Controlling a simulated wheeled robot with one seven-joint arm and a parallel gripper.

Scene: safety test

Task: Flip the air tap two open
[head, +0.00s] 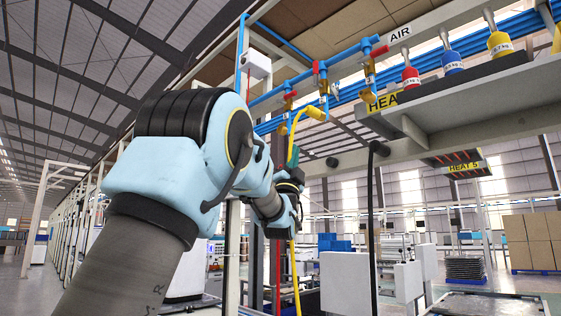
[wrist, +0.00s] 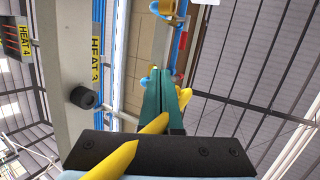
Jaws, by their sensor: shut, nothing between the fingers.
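A blue air pipe (head: 345,62) runs overhead under an AIR sign (head: 399,34). Three brass taps with red handles show along it. The middle tap (head: 323,84) has a red handle (head: 316,68) at its upper left and a yellow hose fitting (head: 316,113) below it. My gripper (head: 293,156) points up, below and left of that fitting. In the wrist view its green fingers (wrist: 172,90) are together with nothing between them. Beyond them show a yellow fitting (wrist: 184,101) and, further up, a brass tap (wrist: 170,10). The middle tap is mostly hidden there.
The left tap (head: 289,103) and right tap (head: 370,82) flank the middle one. A yellow hose (head: 293,240) hangs beside my gripper. A grey shelf (head: 470,95) with HEAT signs juts out at right. A black cable (head: 371,215) hangs below it.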

